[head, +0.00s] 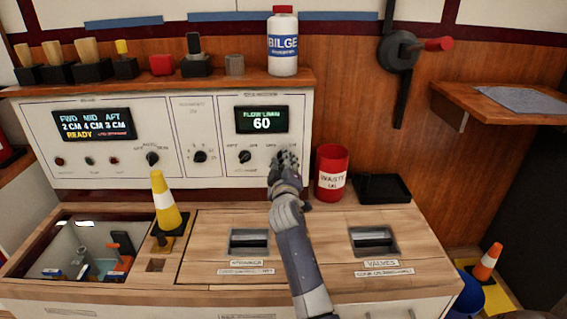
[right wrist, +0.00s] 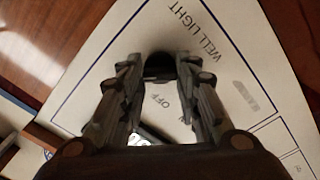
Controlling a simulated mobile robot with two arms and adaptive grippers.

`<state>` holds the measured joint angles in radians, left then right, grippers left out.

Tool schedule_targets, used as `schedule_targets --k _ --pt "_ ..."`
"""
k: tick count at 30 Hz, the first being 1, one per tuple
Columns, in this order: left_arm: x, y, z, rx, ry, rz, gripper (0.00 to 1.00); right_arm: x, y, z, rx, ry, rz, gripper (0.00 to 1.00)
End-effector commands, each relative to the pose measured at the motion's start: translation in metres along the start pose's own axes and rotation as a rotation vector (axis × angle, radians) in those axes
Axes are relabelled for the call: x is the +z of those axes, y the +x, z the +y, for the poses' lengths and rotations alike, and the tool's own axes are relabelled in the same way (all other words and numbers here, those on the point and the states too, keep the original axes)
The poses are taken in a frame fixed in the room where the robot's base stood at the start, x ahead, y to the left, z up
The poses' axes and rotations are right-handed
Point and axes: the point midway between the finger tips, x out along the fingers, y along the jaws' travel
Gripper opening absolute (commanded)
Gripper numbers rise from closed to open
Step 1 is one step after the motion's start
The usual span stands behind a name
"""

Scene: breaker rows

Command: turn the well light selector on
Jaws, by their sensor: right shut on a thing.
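The well light selector is a dark knob (right wrist: 159,68) on the white panel (right wrist: 265,60), under the printed words WELL LIGHT in the right wrist view. An OFF mark shows beside it. My right gripper (head: 287,158) reaches up to the lower right of the panel in the head view and hides the selector there. In the right wrist view my right gripper (right wrist: 160,75) has its two fingers on either side of the knob and is shut on it. Which way the knob points is hard to tell. My left gripper is not in view.
Two other knobs (head: 200,156) (head: 245,156) sit left on the panel, below a display reading 60 (head: 262,120). A red can (head: 331,172) and a black tray (head: 383,188) stand right of my gripper. A white BILGE bottle (head: 283,45) stands on the shelf above.

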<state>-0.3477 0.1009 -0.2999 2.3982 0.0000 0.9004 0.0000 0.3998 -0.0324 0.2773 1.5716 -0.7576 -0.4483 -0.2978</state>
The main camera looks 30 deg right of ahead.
Motion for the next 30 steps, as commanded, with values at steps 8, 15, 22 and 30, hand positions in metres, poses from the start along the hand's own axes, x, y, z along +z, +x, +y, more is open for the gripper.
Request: schedule_targets --k 8,15,22,30 --pt "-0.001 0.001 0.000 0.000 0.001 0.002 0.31 0.002 0.000 -0.001 -0.002 0.006 -0.004 0.06" --pt "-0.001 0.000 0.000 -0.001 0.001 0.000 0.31 0.001 0.000 -0.001 -0.002 0.005 -0.003 0.50" --pt "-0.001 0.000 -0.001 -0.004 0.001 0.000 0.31 0.000 0.000 0.000 -0.001 0.004 -0.001 0.50" --pt "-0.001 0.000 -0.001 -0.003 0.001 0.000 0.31 0.000 -0.021 -0.002 -0.002 0.005 0.000 0.50"
